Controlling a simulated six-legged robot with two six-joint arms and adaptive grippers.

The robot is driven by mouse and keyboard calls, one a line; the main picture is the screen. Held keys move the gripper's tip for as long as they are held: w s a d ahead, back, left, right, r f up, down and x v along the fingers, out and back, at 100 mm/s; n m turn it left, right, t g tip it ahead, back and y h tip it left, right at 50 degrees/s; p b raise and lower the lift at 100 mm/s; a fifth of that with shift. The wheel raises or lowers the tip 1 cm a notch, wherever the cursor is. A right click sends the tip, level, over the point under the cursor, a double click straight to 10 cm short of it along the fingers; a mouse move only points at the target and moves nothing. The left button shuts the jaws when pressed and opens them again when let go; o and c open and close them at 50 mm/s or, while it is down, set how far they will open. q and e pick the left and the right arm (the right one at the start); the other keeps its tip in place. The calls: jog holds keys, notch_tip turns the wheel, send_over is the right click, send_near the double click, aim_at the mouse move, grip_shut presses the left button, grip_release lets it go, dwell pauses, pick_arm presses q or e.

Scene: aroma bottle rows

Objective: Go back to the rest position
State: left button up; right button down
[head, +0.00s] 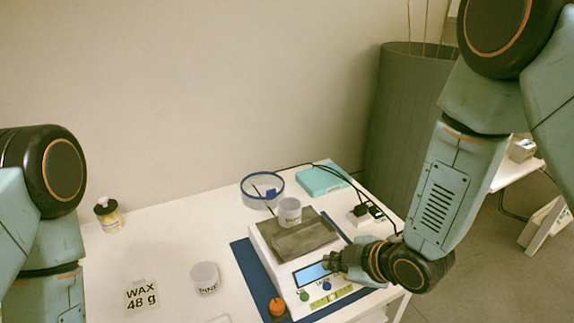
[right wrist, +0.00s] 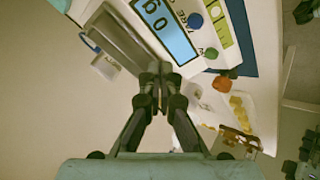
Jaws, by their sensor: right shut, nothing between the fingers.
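My right gripper (head: 332,262) is shut and empty. It is at the front right of the white scale, close to its lit blue display (head: 311,273); I cannot tell whether it touches. In the right wrist view its fingers (right wrist: 160,88) meet, with the display (right wrist: 165,28) just beyond them. A small white cup (head: 289,212) stands on the scale's grey plate (head: 306,242). My left arm shows at the left edge, but its gripper is out of the picture.
A white cup marked PINE (head: 205,279) and a WAX 48 g label (head: 141,295) are on the white table. A bottle (head: 109,216), a blue-rimmed container (head: 262,190), a teal box (head: 322,180) and a power strip (head: 364,216) stand farther back. An orange object (head: 277,306) is at the front.

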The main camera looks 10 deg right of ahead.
jog(key=shift+m, duration=0.4)
jog(key=s+d+f+m+g+h+b, duration=0.1)
jog(key=s+f+m, duration=0.4)
jog(key=s, duration=0.5)
jog(key=s+d+f+m+g+h+b, duration=0.1)
jog(key=s+d+f+m+g+h, duration=0.1)
jog(key=s+d+f+m+g, duration=0.2)
jog(key=s+d+f+m+g+h+b, duration=0.1)
jog(key=s+f+m, duration=0.4)
jog(key=s+f, duration=0.5)
jog(key=s+d+g, duration=0.1)
jog(key=s+d, duration=0.1)
jog(key=s, duration=0.3)
jog(key=shift+s+d+m+g+h, duration=0.15)
jog(key=shift+s+m+g+h, duration=0.2)
jog(key=shift+m+g+h, duration=0.05)
